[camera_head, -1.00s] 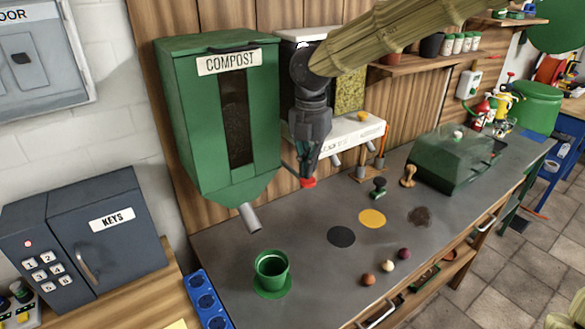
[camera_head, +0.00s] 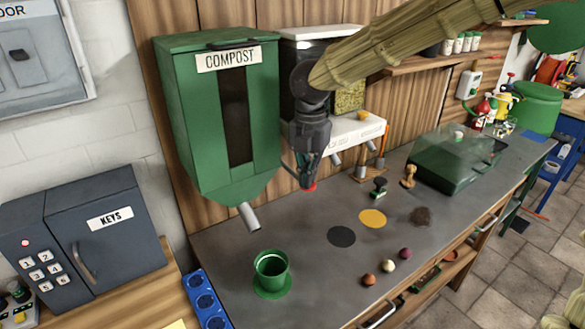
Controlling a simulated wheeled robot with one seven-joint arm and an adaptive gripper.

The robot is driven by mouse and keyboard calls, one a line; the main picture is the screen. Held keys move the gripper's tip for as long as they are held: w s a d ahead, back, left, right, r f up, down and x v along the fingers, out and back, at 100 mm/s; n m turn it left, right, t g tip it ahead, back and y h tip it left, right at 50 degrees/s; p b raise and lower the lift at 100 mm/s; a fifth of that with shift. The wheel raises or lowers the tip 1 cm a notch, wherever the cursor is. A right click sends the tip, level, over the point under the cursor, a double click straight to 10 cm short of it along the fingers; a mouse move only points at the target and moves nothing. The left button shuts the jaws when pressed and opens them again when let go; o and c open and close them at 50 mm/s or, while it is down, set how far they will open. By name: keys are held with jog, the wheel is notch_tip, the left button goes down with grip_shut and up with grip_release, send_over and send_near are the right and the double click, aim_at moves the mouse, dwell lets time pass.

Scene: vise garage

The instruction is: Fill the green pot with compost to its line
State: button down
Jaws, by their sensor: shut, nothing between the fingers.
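The green pot (camera_head: 271,266) stands upright on a green saucer (camera_head: 272,293) at the near left of the bench. What is inside it, and its line, are too small to make out. The green compost dispenser (camera_head: 215,120) hangs on the wall behind, with a dark window strip in its front. Its grey spout (camera_head: 249,217) points down above and a little left of the pot. My gripper (camera_head: 307,187), with red at its tip, is shut and empty. It hangs to the right of the dispenser, above and behind the pot, apart from both.
A black disc (camera_head: 341,236) and a yellow disc (camera_head: 372,218) lie on the bench (camera_head: 320,270). Three small bulbs lie near its front edge. Two stamps and a green clear-lidded box (camera_head: 455,160) stand further right. A keys safe (camera_head: 90,230) is at left.

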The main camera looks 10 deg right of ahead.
jog(key=shift+f+b, duration=0.4)
jog(key=shift+f, duration=1.25)
jog(key=shift+r, duration=0.1)
jog(key=shift+r+p, duration=3.15)
jog(key=shift+r, duration=0.1)
jog(key=shift+f, duration=0.25)
